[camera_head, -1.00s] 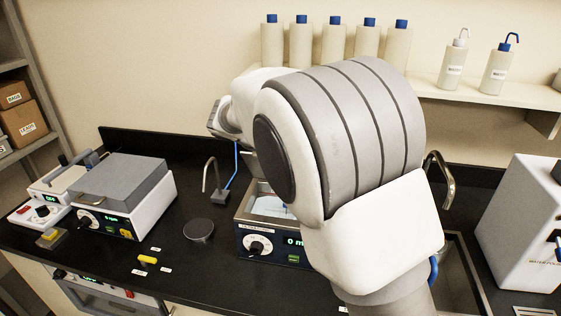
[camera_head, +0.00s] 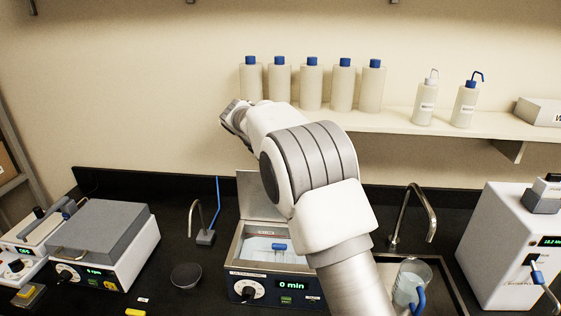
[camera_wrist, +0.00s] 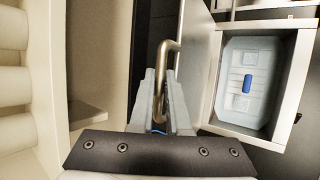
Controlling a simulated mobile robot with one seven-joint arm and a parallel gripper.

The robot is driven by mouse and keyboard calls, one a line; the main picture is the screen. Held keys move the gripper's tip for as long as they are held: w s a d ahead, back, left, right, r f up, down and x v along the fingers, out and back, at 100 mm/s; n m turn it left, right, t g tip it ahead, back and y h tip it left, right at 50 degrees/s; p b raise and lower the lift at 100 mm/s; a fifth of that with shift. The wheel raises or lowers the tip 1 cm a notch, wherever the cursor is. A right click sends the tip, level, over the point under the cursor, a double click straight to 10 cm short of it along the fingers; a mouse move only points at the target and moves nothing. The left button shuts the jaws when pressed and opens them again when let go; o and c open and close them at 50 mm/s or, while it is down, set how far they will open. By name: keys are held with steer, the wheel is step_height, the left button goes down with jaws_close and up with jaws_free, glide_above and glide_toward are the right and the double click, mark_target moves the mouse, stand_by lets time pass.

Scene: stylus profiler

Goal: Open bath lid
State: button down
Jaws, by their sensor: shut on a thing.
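The bath (camera_head: 240,284) stands on the bench in the head view, its front reading "0 min". Its grey lid (camera_head: 257,196) is raised and stands roughly upright at the back. The bath's opening shows a blue-handled insert in pale blue liquid (camera_head: 262,248). My gripper (camera_wrist: 160,90) is shut around a bent metal bar (camera_wrist: 163,62), which looks like the lid's handle. In the head view the fingertips are hidden; my wrist is above and behind the lid.
A shelf (camera_head: 455,138) with bottles runs along the wall near my wrist. A thin tap (camera_head: 194,217) stands left of the bath. A grey-lidded box unit (camera_head: 100,232) is at left.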

steer(key=shift+w+f+g+p, duration=0.25)
steer(key=shift+w+g+p, duration=0.15)
steer(key=shift+w, duration=0.3)
steer(key=c, duration=0.9)
jaws_free()
steer(key=shift+f, duration=0.1)
steer(key=shift+s, duration=0.1)
steer(key=v, duration=0.9)
steer(key=b+v, duration=0.1)
steer(key=v, duration=0.8)
steer(key=shift+w+d+r, duration=0.2)
steer(key=shift+w, duration=0.05)
